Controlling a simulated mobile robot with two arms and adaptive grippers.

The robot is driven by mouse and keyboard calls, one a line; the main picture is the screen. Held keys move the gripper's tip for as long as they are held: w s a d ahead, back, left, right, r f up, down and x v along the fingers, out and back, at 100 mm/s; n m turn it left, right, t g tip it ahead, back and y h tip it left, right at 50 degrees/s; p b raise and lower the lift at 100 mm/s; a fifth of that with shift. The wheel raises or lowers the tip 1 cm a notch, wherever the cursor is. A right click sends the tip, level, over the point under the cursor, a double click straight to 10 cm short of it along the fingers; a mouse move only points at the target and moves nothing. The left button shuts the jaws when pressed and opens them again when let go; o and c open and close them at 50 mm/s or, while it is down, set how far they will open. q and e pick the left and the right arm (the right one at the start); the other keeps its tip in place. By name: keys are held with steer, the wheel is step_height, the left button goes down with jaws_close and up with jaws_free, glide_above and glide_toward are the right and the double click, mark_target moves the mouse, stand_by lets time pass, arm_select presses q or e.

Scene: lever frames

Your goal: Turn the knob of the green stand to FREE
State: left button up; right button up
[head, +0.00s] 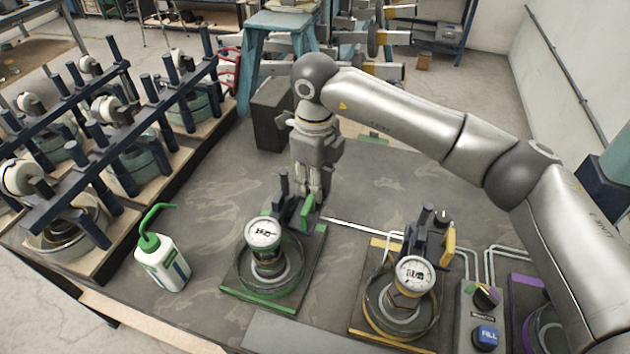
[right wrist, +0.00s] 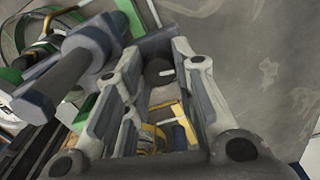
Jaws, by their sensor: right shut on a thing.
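The green stand (head: 231,288) has a green-edged base, a round white gauge (head: 262,233) and a dark post block with a green plate (head: 307,211) at its back right. My right gripper (head: 317,196) reaches down from above behind that block. In the right wrist view, my right gripper's fingers (right wrist: 155,80) are shut on a dark knob (right wrist: 159,69) with a white mark. The fingers hide the knob in the head view. No FREE lettering can be read, so I cannot tell the knob's setting. My left gripper is not in view.
A yellow-edged stand (head: 366,327) with a gauge is to the right, then a control box with a blue FILL button (head: 487,337) and a purple-edged stand (head: 517,310). A white bottle with a green spout (head: 163,262) stands left. Racks of fixtures fill the far left.

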steer(key=o, duration=0.7)
steer(key=shift+r, duration=0.1)
steer(key=shift+o, duration=0.2)
